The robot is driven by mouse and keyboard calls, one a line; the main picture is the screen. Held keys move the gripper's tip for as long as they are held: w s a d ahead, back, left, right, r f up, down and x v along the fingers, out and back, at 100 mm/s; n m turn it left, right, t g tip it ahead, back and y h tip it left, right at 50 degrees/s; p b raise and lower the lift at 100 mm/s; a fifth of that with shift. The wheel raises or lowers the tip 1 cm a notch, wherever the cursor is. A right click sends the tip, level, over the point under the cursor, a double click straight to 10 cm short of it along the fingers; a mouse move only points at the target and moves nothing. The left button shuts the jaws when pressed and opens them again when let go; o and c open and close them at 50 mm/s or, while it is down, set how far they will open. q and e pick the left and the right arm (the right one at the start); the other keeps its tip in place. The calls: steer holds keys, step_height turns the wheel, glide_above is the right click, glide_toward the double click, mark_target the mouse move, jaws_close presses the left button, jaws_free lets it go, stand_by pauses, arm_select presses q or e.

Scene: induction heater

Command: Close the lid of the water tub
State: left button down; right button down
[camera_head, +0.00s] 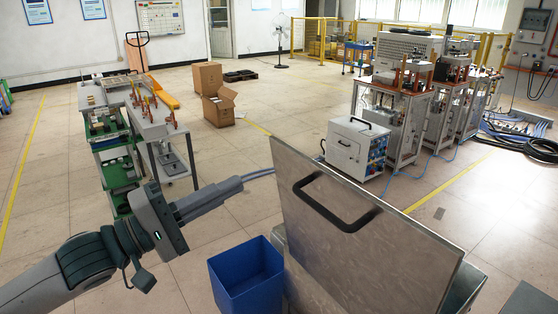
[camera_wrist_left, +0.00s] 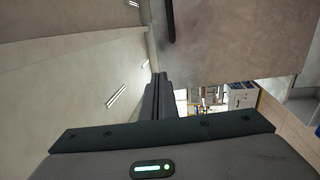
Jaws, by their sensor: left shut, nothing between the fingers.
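The metal lid (camera_head: 375,249) of the water tub stands raised and tilted in the head view, its broad face with a black handle (camera_head: 325,217) toward me. The lid also shows in the left wrist view (camera_wrist_left: 240,45), with part of the handle (camera_wrist_left: 171,20) at the top. My right gripper is not in view.
A blue bin (camera_head: 247,279) stands on the floor just left of the tub, below my left gripper. A white machine (camera_head: 355,148) stands behind the lid. Cardboard boxes (camera_head: 218,108) and a bench (camera_head: 155,122) stand farther back left. The floor between is clear.

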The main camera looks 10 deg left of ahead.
arm_select(q)
steer(key=p, duration=0.5)
glide_toward(294, 154)
steer(key=x, duration=0.5)
steer(key=shift+r, duration=0.1)
steer(key=shift+w+d, duration=0.5)
steer(key=shift+w+d, duration=0.1)
